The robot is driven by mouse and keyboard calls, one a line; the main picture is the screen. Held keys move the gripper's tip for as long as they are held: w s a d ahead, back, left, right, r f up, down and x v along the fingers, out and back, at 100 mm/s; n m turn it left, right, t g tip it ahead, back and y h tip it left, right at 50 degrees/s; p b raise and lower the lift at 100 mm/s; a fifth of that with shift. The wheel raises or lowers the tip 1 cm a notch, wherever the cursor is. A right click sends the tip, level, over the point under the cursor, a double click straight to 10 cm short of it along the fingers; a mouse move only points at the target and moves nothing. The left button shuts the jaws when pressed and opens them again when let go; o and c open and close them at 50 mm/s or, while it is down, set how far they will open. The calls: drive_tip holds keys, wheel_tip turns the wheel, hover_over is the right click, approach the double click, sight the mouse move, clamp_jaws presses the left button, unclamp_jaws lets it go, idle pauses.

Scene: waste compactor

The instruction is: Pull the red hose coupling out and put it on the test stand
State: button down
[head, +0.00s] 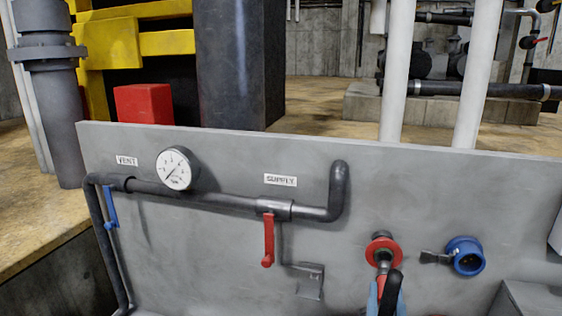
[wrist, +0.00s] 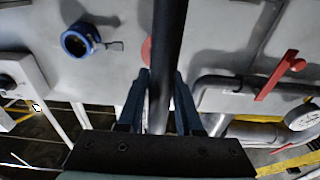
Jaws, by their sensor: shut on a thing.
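The red hose coupling (head: 383,262) sits at the red round port (head: 382,246) on the grey panel, at the lower right in the head view. A black hose (head: 391,291) bends down from it. My gripper (wrist: 160,98) has its blue fingers on either side of the dark hose end (wrist: 166,50) in the wrist view and is shut on the coupling. Part of the red port (wrist: 146,50) shows behind the hose there. The gripper and hose hide most of the coupling, so I cannot tell how deep it sits. I cannot make out the test stand for certain.
A blue port (head: 466,256) with a small dark lever is right of the red one. A red supply lever (head: 268,240), a pipe (head: 235,200), a gauge (head: 174,169) and a blue vent lever (head: 110,208) are on the panel. A grey box edge (head: 535,298) is at lower right.

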sight(387, 314)
drive_tip(key=shift+r+v, duration=0.15)
drive_tip(key=shift+v, duration=0.65)
drive_tip(key=shift+r+v, duration=0.1)
drive_tip(key=shift+v, duration=0.75)
